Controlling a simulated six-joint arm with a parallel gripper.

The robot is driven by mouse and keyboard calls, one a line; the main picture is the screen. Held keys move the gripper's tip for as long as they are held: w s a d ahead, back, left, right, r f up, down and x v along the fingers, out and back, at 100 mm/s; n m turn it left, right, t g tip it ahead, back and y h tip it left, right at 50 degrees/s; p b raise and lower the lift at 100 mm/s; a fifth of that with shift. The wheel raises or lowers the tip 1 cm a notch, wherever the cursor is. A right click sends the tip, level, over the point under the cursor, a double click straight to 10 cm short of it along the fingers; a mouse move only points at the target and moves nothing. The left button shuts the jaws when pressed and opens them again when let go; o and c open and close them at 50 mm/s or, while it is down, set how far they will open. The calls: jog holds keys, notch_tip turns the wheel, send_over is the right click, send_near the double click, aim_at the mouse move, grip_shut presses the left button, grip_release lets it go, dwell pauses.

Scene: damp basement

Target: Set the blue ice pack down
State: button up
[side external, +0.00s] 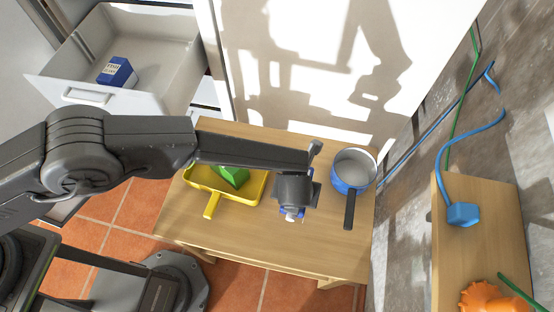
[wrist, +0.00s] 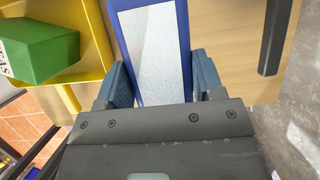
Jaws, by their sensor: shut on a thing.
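My gripper (side external: 293,203) is over the wooden table (side external: 290,250), between a yellow tray and a blue pan. In the wrist view my gripper (wrist: 164,82) is shut on the blue ice pack (wrist: 185,25), a flat blue piece with a pale white face, between its two fingers. In the side view the pack is mostly hidden by my gripper; only a small white and blue bit shows below it. I cannot tell whether the pack touches the table.
The yellow tray (side external: 212,207) holds a green box (side external: 233,176). The blue pan (side external: 340,184) has a dark handle pointing forward. An open drawer (side external: 60,85) holds a blue box (side external: 117,72). A side bench (side external: 480,240) stands right. The table's front is clear.

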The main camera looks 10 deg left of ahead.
notch_tip(320, 180, up, 15)
jog(key=w+a+n+y, duration=0.1)
jog(key=w+a+n, duration=0.2)
jog(key=w+a, duration=0.85)
jog(key=w+a+n+y, duration=0.1)
jog(key=w+a+n, duration=0.1)
jog(key=w+a, duration=0.95)
jog(key=w+a+n+g+y, duration=0.1)
jog(key=a+n, duration=0.3)
jog(key=a, duration=2.3)
notch_tip(320, 180, down, 17)
jog(key=shift+w+d+r, duration=0.1)
jog(key=shift+d+r, duration=0.05)
jog(key=shift+r, duration=0.05)
jog(key=shift+f, duration=2.35)
